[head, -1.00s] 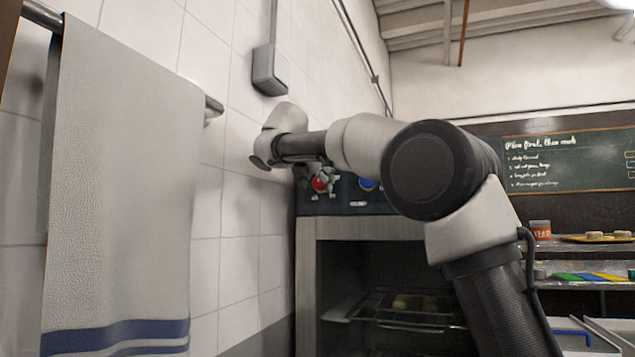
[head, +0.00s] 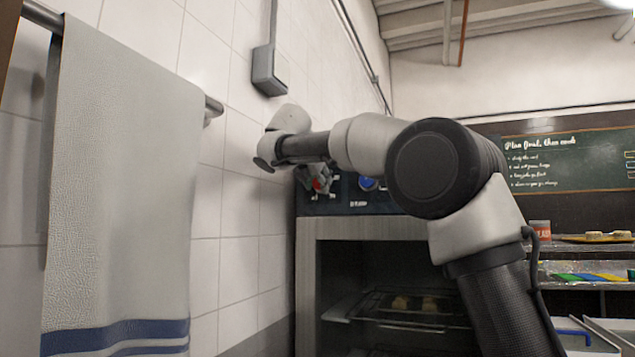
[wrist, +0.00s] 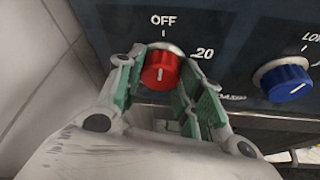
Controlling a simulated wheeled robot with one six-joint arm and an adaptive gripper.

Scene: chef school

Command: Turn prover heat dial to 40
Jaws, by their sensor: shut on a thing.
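The red dial (wrist: 160,72) is on the dark panel of the prover (head: 345,200), with OFF printed above it and 20 to its upper right. The white line on its face stands about upright, near OFF. No mark for 40 is visible; my fingers cover the panel right of and below the dial. My gripper (wrist: 157,70) has its green-padded fingers on both sides of the red dial and is shut on it. In the head view, my gripper (head: 315,178) is at the panel's left end, with a little of the red dial showing.
A blue dial (wrist: 287,80) with a LOW mark sits to the right of the red one. A tiled wall (head: 240,200) is close on the left, with a hanging towel (head: 120,190). Below the panel, the prover's front is open, with racks (head: 415,310) inside.

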